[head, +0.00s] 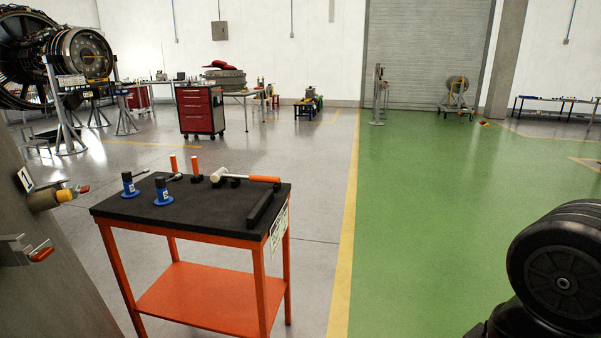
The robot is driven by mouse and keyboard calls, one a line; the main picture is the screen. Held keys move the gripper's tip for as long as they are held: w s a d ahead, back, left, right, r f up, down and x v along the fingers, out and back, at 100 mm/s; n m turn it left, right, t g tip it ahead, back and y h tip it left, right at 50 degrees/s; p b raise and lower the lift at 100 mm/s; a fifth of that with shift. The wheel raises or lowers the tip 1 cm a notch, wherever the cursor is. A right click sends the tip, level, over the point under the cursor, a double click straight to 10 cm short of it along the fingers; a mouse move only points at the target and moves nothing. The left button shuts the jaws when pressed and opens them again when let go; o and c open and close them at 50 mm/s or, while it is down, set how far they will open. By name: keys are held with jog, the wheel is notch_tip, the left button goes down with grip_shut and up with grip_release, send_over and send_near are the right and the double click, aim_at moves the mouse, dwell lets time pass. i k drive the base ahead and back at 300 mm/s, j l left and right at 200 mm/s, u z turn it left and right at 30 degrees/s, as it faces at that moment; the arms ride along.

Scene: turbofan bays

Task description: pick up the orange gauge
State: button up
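Two upright orange pieces stand at the back edge of a black-topped cart (215,214): a left one (173,162) and a right one (195,164), close together. Their lower parts are partly hidden by small dark items, and I cannot tell which is the orange gauge. A mallet (262,179) with a white head and an orange handle lies to their right. My gripper does not show in this view.
Two blue round-based pieces (128,186) (162,194) stand at the cart's left front. A black bar (262,207) lies near its right edge. A panel with red-handled valves (43,200) is at left. Green floor (430,220) is open to the right.

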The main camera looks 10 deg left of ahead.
aim_at(195, 168)
jog(key=i+z, duration=0.1)
jog(key=i, duration=1.85)
jog(key=i+u, duration=0.1)
jog(key=i, duration=0.85)
jog(key=i+l, duration=0.2)
jog(key=i, duration=0.75)
jog(key=i+j+u, duration=0.1)
jog(key=i+u, duration=0.25)
jog(key=u, duration=0.15)
jog(key=i+u, duration=0.45)
jog(key=i+l+u, duration=0.2)
jog(key=u, duration=0.3)
jog(key=i+u, duration=0.2)
jog(key=u, duration=0.25)
jog(key=i+u, duration=0.2)
jog(key=u, duration=0.2)
jog(key=i+l+u, duration=0.1)
jog(key=u, duration=0.35)
jog(key=i+l+u, duration=0.2)
jog(key=u, duration=0.2)
jog(key=i+l+u, duration=0.15)
jog(key=u, duration=0.3)
jog(key=i+l+u, duration=0.5)
jog(key=l+u, duration=0.3)
jog(key=i+l+u, duration=0.5)
jog(key=i+l, duration=0.3)
jog(key=l, duration=0.1)
